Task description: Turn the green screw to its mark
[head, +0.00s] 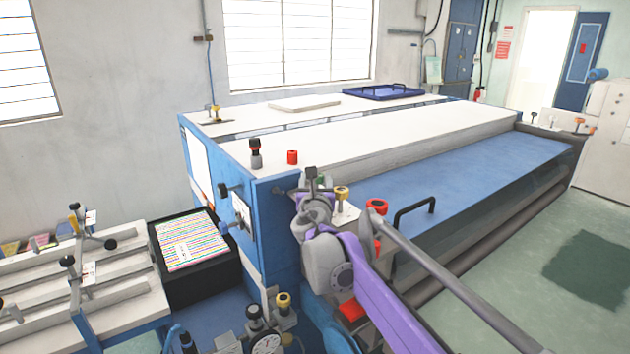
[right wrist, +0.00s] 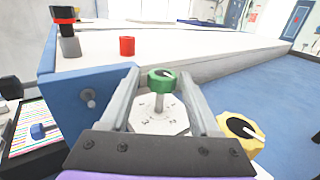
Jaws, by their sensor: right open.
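The green screw (right wrist: 160,82) stands upright on a thin grey stem in the right wrist view. Its dark top carries a light pointer line. Below it is a pale plate (right wrist: 152,122) with small numbers and marks; which mark the pointer meets cannot be told. My right gripper (right wrist: 163,88) is open, with one finger on each side of the screw; contact cannot be told. In the head view my right gripper (head: 316,190) is at the near corner of the blue and white machine and largely hides the screw. My left gripper is not in view.
A yellow-topped knob (right wrist: 238,130) stands close to the right finger. A black handle (head: 414,212) and a red knob (head: 377,206) are right of my gripper.

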